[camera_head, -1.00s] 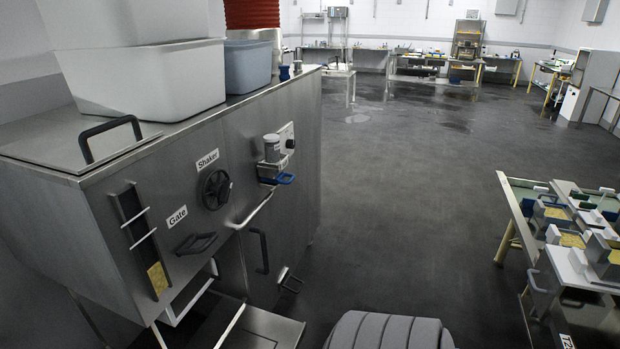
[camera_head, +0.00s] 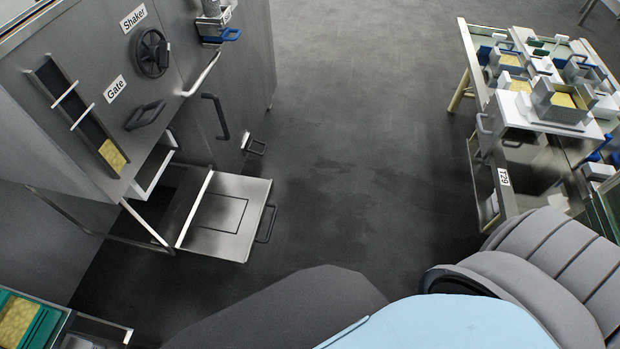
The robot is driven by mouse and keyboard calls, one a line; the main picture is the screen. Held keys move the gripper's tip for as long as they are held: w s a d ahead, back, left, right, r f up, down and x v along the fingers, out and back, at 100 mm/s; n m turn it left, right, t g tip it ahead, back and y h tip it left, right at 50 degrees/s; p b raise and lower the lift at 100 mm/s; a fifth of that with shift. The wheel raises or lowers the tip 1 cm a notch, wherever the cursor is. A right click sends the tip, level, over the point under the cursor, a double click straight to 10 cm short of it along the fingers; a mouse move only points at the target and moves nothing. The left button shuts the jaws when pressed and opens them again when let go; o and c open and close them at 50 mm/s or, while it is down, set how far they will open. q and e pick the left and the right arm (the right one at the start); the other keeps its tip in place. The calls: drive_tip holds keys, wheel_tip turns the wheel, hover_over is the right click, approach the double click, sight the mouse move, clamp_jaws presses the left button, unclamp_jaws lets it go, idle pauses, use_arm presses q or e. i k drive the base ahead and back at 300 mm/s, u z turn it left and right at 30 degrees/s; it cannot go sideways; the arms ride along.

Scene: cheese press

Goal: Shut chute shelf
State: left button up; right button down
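The chute shelf (camera_head: 225,215) is a flat steel plate that sticks out from the lower front of the steel machine (camera_head: 95,95). It is pulled out, with a dark handle (camera_head: 267,223) on its outer right edge. Its top looks bare apart from a square outline. A white-edged opening (camera_head: 153,170) shows above it under the Gate handle (camera_head: 145,114). Neither of my grippers shows in the view, so I cannot see what they hold. Only grey and pale blue parts of my own body show along the bottom.
A table (camera_head: 500,115) with trays, moulds and yellow blocks stands at the right. A bench with a green tray (camera_head: 40,318) is at the lower left. Thin metal bars (camera_head: 95,225) run beside the shelf. The dark floor (camera_head: 350,150) between machine and table is clear.

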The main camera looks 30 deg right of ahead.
sight(218, 214)
drive_tip(key=z, duration=0.45)
drive_tip(key=k, duration=0.95)
drive_tip(key=u, duration=1.15)
drive_tip(key=i, duration=0.95)
drive_tip(key=z, duration=0.55)
drive_tip(key=i, duration=0.5)
drive_tip(key=z, duration=0.4)
